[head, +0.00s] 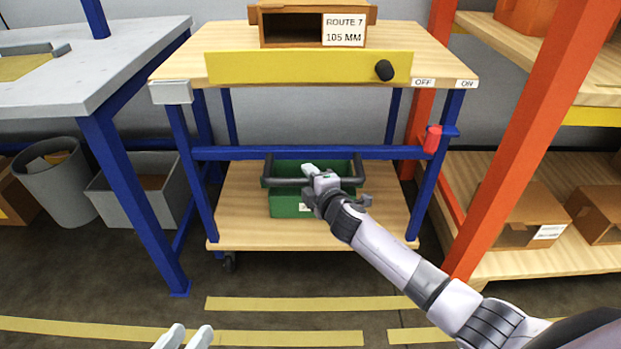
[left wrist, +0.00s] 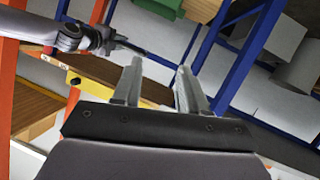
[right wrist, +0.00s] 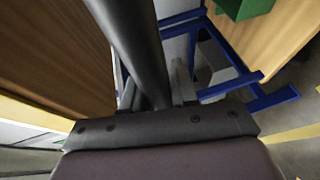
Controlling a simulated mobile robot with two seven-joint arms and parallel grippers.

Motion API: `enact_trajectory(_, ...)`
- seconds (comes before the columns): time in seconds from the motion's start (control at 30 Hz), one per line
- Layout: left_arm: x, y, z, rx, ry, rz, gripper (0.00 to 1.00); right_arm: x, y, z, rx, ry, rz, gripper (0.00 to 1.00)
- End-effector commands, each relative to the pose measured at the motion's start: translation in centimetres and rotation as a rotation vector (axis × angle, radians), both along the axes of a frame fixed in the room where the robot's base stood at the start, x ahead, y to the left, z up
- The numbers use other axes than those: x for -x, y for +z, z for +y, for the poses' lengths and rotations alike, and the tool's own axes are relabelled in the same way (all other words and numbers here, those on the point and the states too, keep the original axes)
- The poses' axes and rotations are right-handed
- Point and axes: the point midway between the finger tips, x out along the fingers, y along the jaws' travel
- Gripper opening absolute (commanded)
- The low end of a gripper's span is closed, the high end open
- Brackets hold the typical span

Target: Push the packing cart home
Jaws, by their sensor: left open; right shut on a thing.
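The packing cart has a wooden top (head: 180,62) with a yellow front panel (head: 290,68), blue legs and a lower wooden deck (head: 235,215) on casters. A dark grey handle bar (head: 290,182) runs across its front, above a green crate (head: 285,205) on the deck. My right gripper (head: 322,184) is shut on this bar; the right wrist view shows the bar (right wrist: 135,40) passing between its fingers. My left gripper (head: 183,338) is open and empty at the bottom of the head view, apart from the cart. Its spread fingers (left wrist: 158,75) show in the left wrist view.
A carton (head: 290,28) labelled "ROUTE 7 105 MM" stands on the top. A red lever (head: 432,138) is on the right leg, below OFF and ON labels. A grey-topped table (head: 100,70) stands left, orange shelving (head: 520,130) right. Yellow lines (head: 290,303) mark the clear floor in front.

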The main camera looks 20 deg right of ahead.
Motion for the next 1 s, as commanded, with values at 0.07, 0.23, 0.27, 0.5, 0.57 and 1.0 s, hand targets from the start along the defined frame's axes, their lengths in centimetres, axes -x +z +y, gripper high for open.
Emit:
enact_trajectory(0.07, 0.0, 0.0, 0.0, 0.0, 0.0, 0.0, 0.43, -0.4, 0.5, -0.5, 0.002, -0.01, -0.008, 0.0)
enact_trajectory(0.23, 0.0, 0.0, 0.0, 0.001, -0.001, -0.001, 0.43, -0.4, 0.5, -0.5, 0.001, -0.01, -0.007, 0.48)
enact_trajectory(0.27, 0.0, 0.0, 0.0, 0.001, -0.001, -0.001, 0.43, -0.3, 0.5, -0.5, 0.001, -0.009, -0.007, 0.48)
enact_trajectory(0.5, 0.1, 0.0, 0.0, -0.001, 0.0, 0.0, 0.43, -0.2, 0.3, -0.3, 0.0, -0.005, -0.005, 0.48)
enact_trajectory(0.57, 0.1, 0.1, 0.0, -0.004, 0.0, 0.0, 0.43, 0.1, 0.4, -0.3, 0.001, -0.005, -0.004, 0.48)
enact_trajectory(1.0, 0.6, 1.0, 1.8, -0.118, 0.03, -0.009, 0.43, 5.1, 1.4, -0.9, 0.002, -0.006, -0.004, 0.48)
